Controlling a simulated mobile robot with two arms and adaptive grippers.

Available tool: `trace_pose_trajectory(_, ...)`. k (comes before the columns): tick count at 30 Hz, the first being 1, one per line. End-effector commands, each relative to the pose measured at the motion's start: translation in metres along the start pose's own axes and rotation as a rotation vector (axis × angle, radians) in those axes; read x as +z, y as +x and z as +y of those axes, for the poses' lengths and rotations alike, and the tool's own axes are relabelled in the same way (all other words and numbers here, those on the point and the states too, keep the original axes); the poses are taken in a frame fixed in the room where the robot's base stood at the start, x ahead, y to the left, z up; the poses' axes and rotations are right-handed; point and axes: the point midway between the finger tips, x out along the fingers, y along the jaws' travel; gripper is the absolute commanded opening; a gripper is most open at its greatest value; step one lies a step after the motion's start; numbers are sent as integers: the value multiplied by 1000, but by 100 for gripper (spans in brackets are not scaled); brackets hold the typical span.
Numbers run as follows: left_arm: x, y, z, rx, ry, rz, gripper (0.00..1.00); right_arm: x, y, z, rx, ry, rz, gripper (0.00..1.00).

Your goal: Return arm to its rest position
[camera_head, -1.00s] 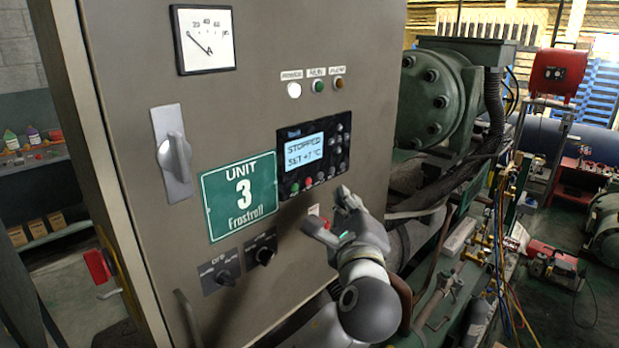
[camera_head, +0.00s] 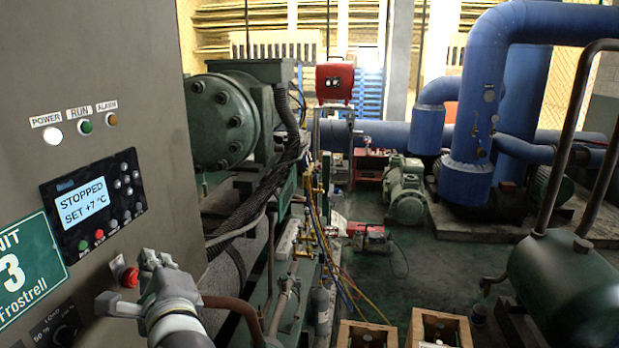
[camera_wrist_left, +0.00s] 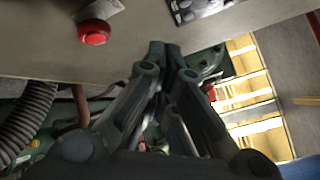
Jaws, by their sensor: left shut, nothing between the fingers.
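My left gripper (camera_head: 152,260) shows at the lower left of the head view, in front of the grey control cabinet (camera_head: 120,45). Its fingers are shut and empty, just right of a red button (camera_head: 130,278). In the left wrist view the two fingertips (camera_wrist_left: 163,50) meet near the cabinet edge, and the red button (camera_wrist_left: 94,32) is left of them, clear of the fingers. The cabinet's display (camera_head: 83,203) reads STOPPED, SET +7 °C. My right gripper is out of both views.
A green machine (camera_head: 222,120) with hoses stands right of the cabinet. Coloured hoses (camera_head: 325,250) run beside it. Wooden crates (camera_head: 367,334) stand at the bottom. Large blue pipes (camera_head: 472,100) and a green tank (camera_head: 565,285) are at right. Open floor lies between.

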Motion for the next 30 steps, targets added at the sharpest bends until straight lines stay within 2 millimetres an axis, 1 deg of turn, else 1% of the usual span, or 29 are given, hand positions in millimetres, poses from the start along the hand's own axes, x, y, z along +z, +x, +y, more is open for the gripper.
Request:
trace_pose_trajectory(1,-16,-3,23,47,-54,57,0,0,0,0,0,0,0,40)
trace_pose_trajectory(2,-27,-6,37,80,-99,95,0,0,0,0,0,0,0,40)
trace_pose_trajectory(3,-42,-11,59,134,-169,146,0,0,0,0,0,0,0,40)
trace_pose_trajectory(4,-53,-17,76,180,-225,185,0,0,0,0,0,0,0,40)
trace_pose_trajectory(5,-64,-23,92,229,-283,220,0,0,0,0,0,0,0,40)
trace_pose_trajectory(6,-77,-33,115,300,-361,260,0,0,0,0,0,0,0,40)
trace_pose_trajectory(8,-94,-50,148,414,-479,308,0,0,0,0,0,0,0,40)
trace_pose_trajectory(9,-105,-63,170,494,-558,331,0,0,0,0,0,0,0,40)
trace_pose_trajectory(11,-118,-86,201,621,-673,351,0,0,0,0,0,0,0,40)
trace_pose_trajectory(12,-125,-101,220,707,-748,354,0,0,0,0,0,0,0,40)
trace_pose_trajectory(15,-136,-139,260,903,-910,333,0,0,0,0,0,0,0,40)
trace_pose_trajectory(18,-142,-173,289,1070,-1038,287,0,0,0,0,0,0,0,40)
trace_pose_trajectory(21,-143,-204,312,1214,-1142,225,0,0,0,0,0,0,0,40)
trace_pose_trajectory(26,-141,-250,340,1419,-1280,97,0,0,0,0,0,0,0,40)
trace_pose_trajectory(27,-144,-257,347,1455,-1304,68,0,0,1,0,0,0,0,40)
trace_pose_trajectory(28,-153,-252,354,1449,-1297,73,0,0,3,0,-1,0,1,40)
trace_pose_trajectory(30,-168,-247,368,1451,-1288,72,0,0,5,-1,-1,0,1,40)
